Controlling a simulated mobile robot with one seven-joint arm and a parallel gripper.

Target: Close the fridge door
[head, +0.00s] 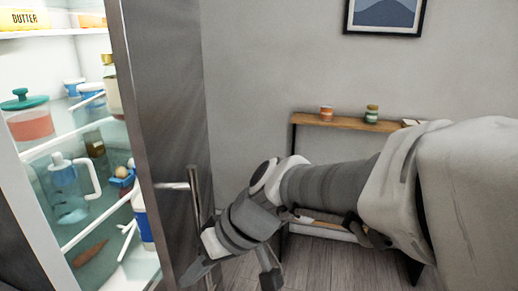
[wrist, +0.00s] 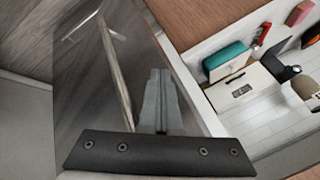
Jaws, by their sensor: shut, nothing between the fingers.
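The fridge door (head: 160,100) is a grey metal panel standing open, with the lit fridge interior (head: 75,140) showing to its left in the head view. Its bar handle (head: 195,205) is upright on the outer face. In the wrist view the door's grey face (wrist: 90,95) and the long handle (wrist: 115,75) lie left of my fingers. My gripper (head: 195,270) is low at the door's outer face, beside the handle. Its fingers (wrist: 162,100) are shut together with nothing between them. The handle is outside them. Whether the fingertips touch the door I cannot tell.
Fridge shelves hold a pitcher (head: 68,190), a teal-lidded container (head: 25,115) and several other items. A wooden console table (head: 345,122) with small jars stands by the back wall.

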